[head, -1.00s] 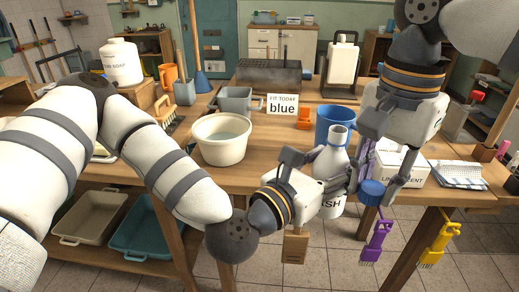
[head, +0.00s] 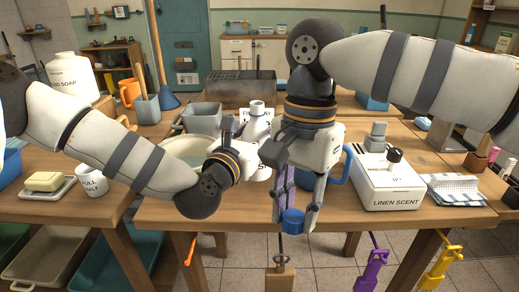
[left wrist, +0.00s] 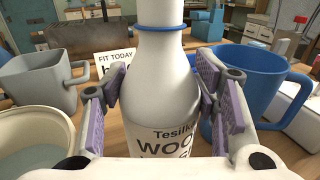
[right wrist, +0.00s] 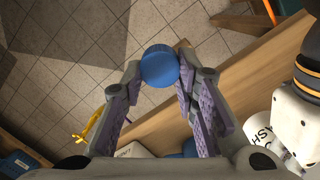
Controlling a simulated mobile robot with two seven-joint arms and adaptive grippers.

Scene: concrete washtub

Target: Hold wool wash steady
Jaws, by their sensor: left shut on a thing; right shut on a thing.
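The wool wash bottle (head: 258,122) is white with black lettering and stands upright, its neck uncapped in the head view. My left gripper (head: 252,142) is shut around its body. In the left wrist view the bottle (left wrist: 165,85) sits between both purple-padded fingers, with a blue ring on its neck. My right gripper (head: 292,214) is shut on a blue cap (head: 293,222), apart from the bottle and in front of the table edge. The right wrist view shows the cap (right wrist: 160,66) between the fingertips, with floor below. The bottle's base is partly hidden in the head view.
A pale basin of water (head: 185,150) is left of the bottle, partly behind my left arm. A blue jug (head: 338,165) and a linen scent box (head: 388,188) stand to the right. A grey tub (left wrist: 38,75) is behind.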

